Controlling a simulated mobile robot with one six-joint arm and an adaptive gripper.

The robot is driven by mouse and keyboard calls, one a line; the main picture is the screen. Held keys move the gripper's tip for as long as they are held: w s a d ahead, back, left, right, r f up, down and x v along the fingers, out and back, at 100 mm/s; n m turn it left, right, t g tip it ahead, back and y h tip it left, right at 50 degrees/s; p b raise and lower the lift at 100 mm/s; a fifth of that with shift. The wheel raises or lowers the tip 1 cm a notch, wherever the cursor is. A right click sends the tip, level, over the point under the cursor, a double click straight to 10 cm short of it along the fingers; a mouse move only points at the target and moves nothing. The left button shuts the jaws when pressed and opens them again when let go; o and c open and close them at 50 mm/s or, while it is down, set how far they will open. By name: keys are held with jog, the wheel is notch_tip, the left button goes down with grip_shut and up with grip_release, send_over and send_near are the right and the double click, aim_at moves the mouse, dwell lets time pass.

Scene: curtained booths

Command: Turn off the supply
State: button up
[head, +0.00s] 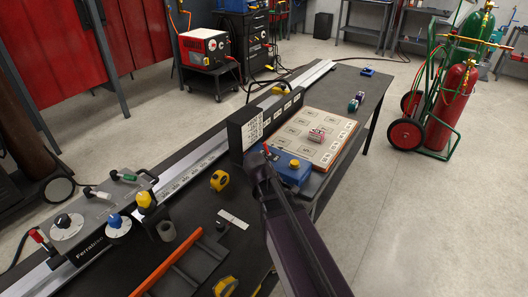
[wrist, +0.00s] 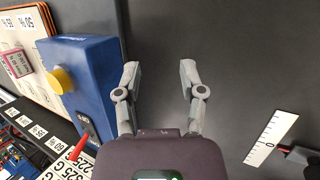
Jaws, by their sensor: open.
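A grey control unit (head: 97,245) lies at the left of the long bench. It carries a black knob (head: 63,220) on a white dial, a blue knob (head: 115,222), a yellow knob (head: 145,199) and a red-tipped lever (head: 37,235). A blue box (head: 290,170) with a yellow button sits on the bench's right side; the box also shows in the wrist view (wrist: 88,85). No picture labels either one as the supply. My gripper (wrist: 158,68) is open and empty, right of the blue box in the wrist view. In the head view my dark arm hides the fingertips.
A black upright block (head: 244,130) with number labels stands beside the blue box. A printed board (head: 310,135) lies behind it. Gas cylinders (head: 455,105) stand on the right.

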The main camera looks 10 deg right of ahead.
aim_at(265, 144)
jog(key=w+n+h+b, duration=0.1)
jog(key=n, duration=0.1)
jog(key=w+a+n+t+h+b, duration=0.1)
jog(key=w, duration=0.1)
jog(key=w+n+h+b, duration=0.1)
jog(key=w+n, duration=0.1)
jog(key=shift+w+a+f+n+t, duration=0.15)
jog(key=shift+a+f+n+t, duration=0.05)
jog(key=shift+f+n+t, duration=0.15)
jog(key=w+a+n+h+b, duration=0.1)
jog(key=w+a+n+t+h+b, duration=0.1)
jog(key=w+n, duration=0.1)
jog(key=w+a+r+n+t+h+b, duration=0.1)
jog(key=n, duration=0.1)
jog(key=shift+w, duration=0.2)
jog(key=w+a+r+n+t+h+b, duration=0.3)
jog(key=w+a+r+n+t+b, duration=0.1)
jog(key=a+n, duration=0.4)
jog(key=shift+w+a+n+t+b, duration=0.3)
jog(key=shift+w+n+b, duration=0.3)
jog(key=shift+n, duration=0.25)
jog(key=shift+w+d, duration=0.1)
jog(key=shift+d, duration=0.15)
jog(key=x, duration=1.3)
jog(key=shift+w+d+r, duration=0.1)
jog(key=shift+d+r, duration=0.1)
jog(key=shift+r, duration=0.05)
